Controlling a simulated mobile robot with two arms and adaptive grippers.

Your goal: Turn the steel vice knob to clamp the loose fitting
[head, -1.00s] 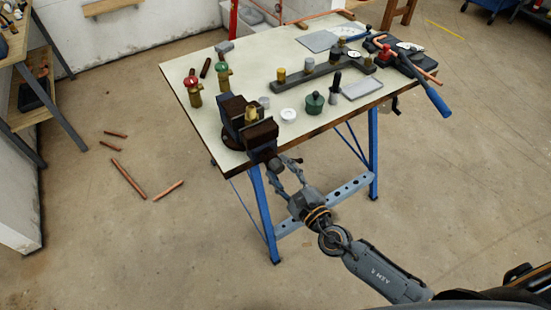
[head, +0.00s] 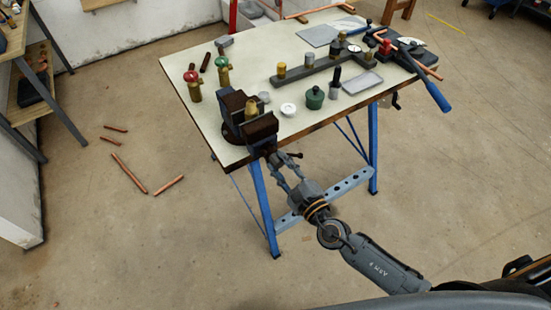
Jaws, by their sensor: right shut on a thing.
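The dark vice (head: 238,120) sits at the table's near left corner. A brass fitting (head: 252,108) stands upright between its jaws; I cannot tell whether the jaws touch it on both sides. My right gripper (head: 281,164) is at the front of the vice, below the table edge, shut on the vice knob. The knob is mostly hidden by the fingers and too small to make out clearly. My left gripper is not in view.
Two brass valves (head: 222,73) stand behind the vice. A green pot (head: 314,98), a white disc (head: 288,109) and a grey tray (head: 362,82) are to its right. A blue-handled tool (head: 434,95) overhangs the right edge. Copper pipes (head: 129,174) lie on the floor.

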